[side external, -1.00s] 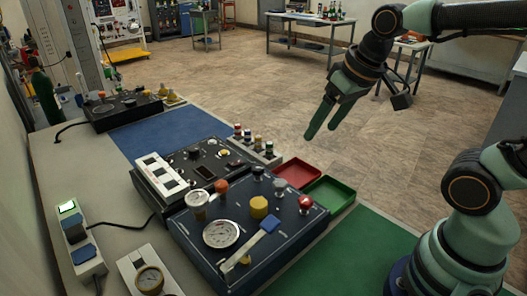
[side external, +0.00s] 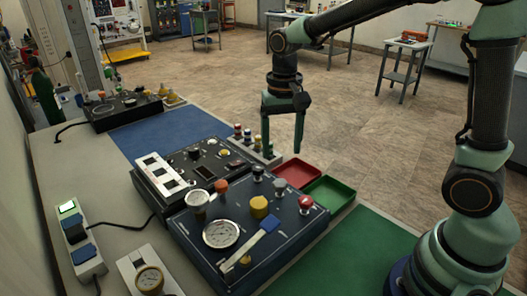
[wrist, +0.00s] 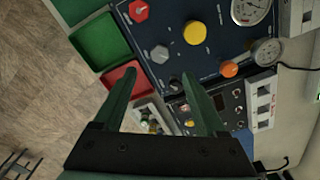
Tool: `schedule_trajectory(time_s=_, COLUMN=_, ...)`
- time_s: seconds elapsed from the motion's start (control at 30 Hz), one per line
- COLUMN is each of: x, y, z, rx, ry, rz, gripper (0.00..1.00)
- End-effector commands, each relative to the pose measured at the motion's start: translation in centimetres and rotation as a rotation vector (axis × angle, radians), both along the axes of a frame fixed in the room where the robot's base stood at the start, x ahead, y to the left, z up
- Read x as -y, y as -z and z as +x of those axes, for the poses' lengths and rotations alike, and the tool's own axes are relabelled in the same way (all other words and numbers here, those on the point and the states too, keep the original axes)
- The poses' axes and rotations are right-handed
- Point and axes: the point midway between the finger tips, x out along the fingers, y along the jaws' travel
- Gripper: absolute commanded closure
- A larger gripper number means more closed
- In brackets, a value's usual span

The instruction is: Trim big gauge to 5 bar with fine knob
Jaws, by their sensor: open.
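The big gauge (side external: 221,234), white-faced with a dark needle, sits on the near dark blue panel (side external: 200,259); its reading is too small to tell. It is partly cut off in the wrist view (wrist: 250,10). The panel carries a yellow knob (side external: 259,206), an orange knob (side external: 222,185), a red knob (side external: 305,203), a grey knob (side external: 280,186) and a black knob (side external: 258,171). I cannot tell which is the fine knob. My gripper (side external: 282,148) is open and empty, pointing down above the panel's far side, apart from the knobs. Its fingers also show in the wrist view (wrist: 160,76).
A second dark panel (side external: 184,152) adjoins behind. Red (side external: 298,173) and green (side external: 333,194) trays lie right. Small bottles (side external: 250,141) stand in a rack. The green mat (side external: 345,255) is clear.

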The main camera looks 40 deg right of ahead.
Motion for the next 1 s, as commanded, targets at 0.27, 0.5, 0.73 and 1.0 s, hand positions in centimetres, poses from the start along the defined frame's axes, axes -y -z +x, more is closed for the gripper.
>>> schedule_trajectory(time_s=0.27, x=0.0, y=5.6, z=-0.1, rx=-0.006, ry=-0.001, rz=-0.001, gripper=0.27)
schedule_trajectory(time_s=0.5, x=0.0, y=8.6, z=-0.1, rx=-0.004, ry=-0.001, rz=0.0, gripper=0.27)
schedule_trajectory(time_s=0.73, x=0.0, y=9.5, z=0.0, rx=0.0, ry=-0.001, rz=0.0, gripper=0.27)
schedule_trajectory(time_s=1.0, x=0.0, y=9.5, z=0.0, rx=0.0, ry=-0.001, rz=0.0, gripper=0.53)
